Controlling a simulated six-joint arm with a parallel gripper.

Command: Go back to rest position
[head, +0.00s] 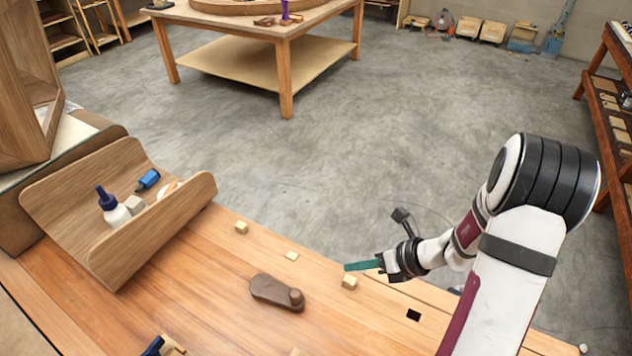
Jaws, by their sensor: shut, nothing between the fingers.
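My gripper (366,265) is at the right side of the wooden workbench (200,290), pointing left, and is shut with nothing held. A narrow teal strip shows at its tip and looks like part of the fingers. The tip appears just above a small pale wood block (349,282); the exact height gap cannot be told. My arm reaches in from the lower right of the head view.
A curved wooden tray (205,200) at left holds a white glue bottle (115,212), a blue item (148,180) and small pieces. A brown plane-like tool (275,292), small blocks (241,227) and a blue-handled tool (155,347) lie on the bench.

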